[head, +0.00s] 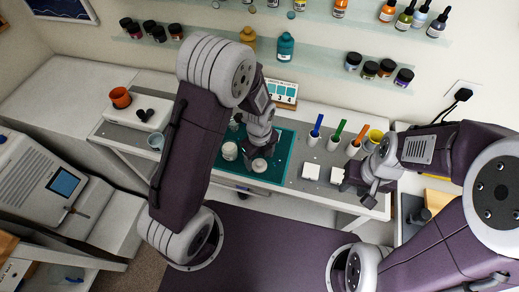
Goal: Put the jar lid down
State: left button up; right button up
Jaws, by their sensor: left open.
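A white round jar (229,151) stands on the teal mat (225,176) on the bench. A small whitish round piece, which looks like the jar lid (259,165), is on the mat to the right of the jar. My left gripper (254,154) is open, just above and behind that piece, and partly hidden by my own arm. I cannot tell whether its fingers touch the piece. My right gripper (370,199) is low at the bench's front edge on the right. Its fingers are too small to read.
Shelves with bottles run along the wall. A machine (62,187) stands at lower left.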

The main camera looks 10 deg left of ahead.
aim_at(260, 162)
pick_arm(q)
notch_tip(260, 162, up, 10)
jog(key=s+a+n, duration=0.3)
jog(key=s+n, duration=0.1)
jog(key=n, duration=0.9)
jog(key=s+a+n+t, duration=0.1)
jog(key=s+a+n, duration=0.3)
jog(key=n, duration=0.9)
jog(key=shift+s+f, duration=0.15)
jog(key=shift+s, duration=0.05)
jog(key=shift+a, duration=0.15)
